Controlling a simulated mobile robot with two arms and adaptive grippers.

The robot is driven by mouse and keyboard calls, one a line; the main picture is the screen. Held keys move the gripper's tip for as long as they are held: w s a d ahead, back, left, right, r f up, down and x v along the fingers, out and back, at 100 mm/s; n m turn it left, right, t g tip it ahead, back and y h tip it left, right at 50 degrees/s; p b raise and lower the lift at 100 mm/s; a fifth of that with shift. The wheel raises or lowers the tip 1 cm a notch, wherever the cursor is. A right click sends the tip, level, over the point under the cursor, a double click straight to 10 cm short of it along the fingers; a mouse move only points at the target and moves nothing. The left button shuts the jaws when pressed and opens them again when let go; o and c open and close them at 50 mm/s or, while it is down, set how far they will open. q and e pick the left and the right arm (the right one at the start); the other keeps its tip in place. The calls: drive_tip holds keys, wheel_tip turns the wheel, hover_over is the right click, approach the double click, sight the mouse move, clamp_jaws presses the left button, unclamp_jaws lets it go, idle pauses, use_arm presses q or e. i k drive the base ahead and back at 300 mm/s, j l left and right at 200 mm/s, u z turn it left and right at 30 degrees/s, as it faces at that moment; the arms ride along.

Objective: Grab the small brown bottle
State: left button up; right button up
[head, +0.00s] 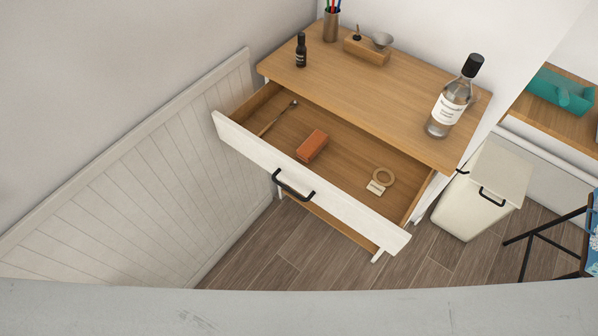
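A small dark bottle (301,49), brown to nearly black with a dark cap and a pale-lettered label, stands upright near the left end of the wooden dresser top (350,85). It is unobstructed. Neither of my grippers shows in the head view.
A large clear bottle (453,98), pen cup (331,24) and wooden stand (366,49) share the top. A white bin (482,190) stands right.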

sight(301, 50)
drive_tip(key=i+l, duration=0.1)
drive_tip(key=l, duration=0.35)
drive_tip(key=i+l+u, duration=0.1)
drive_tip(key=l, duration=0.4)
drive_tip(key=i+l, duration=0.1)
drive_tip(key=l, duration=0.35)
